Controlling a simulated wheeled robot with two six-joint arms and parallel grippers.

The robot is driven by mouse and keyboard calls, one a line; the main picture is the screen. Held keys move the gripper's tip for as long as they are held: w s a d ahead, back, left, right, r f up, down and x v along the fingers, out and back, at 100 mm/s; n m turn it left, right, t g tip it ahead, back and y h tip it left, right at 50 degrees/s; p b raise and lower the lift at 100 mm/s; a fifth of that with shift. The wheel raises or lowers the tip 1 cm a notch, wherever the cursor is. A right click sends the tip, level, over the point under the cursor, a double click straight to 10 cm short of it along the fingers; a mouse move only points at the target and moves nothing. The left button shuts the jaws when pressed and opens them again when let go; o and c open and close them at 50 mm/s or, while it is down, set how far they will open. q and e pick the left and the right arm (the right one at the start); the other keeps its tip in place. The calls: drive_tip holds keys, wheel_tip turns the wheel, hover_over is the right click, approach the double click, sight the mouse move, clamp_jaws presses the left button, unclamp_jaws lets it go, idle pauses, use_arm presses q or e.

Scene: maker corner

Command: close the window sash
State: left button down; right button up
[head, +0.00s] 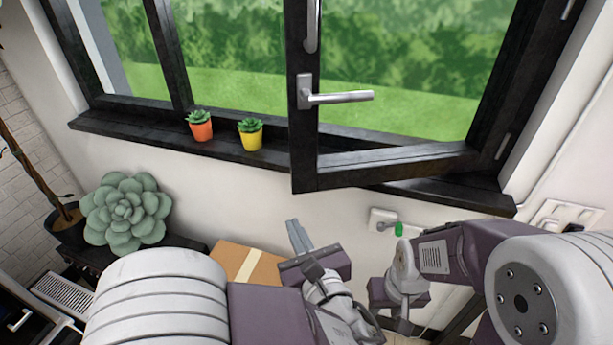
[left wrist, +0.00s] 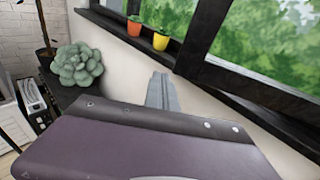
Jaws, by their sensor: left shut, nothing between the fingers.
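The dark-framed window sash (head: 303,150) stands open, swung into the room from its hinges on the right. Its silver handle (head: 338,97) lies horizontal, pointing right. The sash also shows in the left wrist view (left wrist: 208,75), at the upper right. My left gripper (head: 297,230) is below the lower left corner of the sash, apart from it, with its fingers together and empty. These fingers also show in the left wrist view (left wrist: 160,88). My right gripper (head: 404,320) hangs low at the right, partly hidden; I cannot see its finger gap.
An orange pot (head: 201,130) and a yellow pot (head: 250,138) with small plants stand on the dark sill (head: 130,128), left of the sash. A large succulent (head: 126,212) is at the left. A cardboard box (head: 247,264) lies below. A wall socket (head: 381,218) is under the sash.

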use_arm(q)
drive_tip(key=s+d+r+m+t+h, duration=0.1)
drive_tip(key=d+r+m+t+h, duration=0.15)
drive_tip(key=d, duration=0.25)
drive_tip(key=p, duration=0.2)
approach(304, 168)
drive_tip(key=w, duration=0.4)
drive_tip(key=w+a, duration=0.1)
drive_tip(key=w, duration=0.1)
drive_tip(key=shift+w+a, duration=0.1)
drive_tip(key=shift+w, duration=0.3)
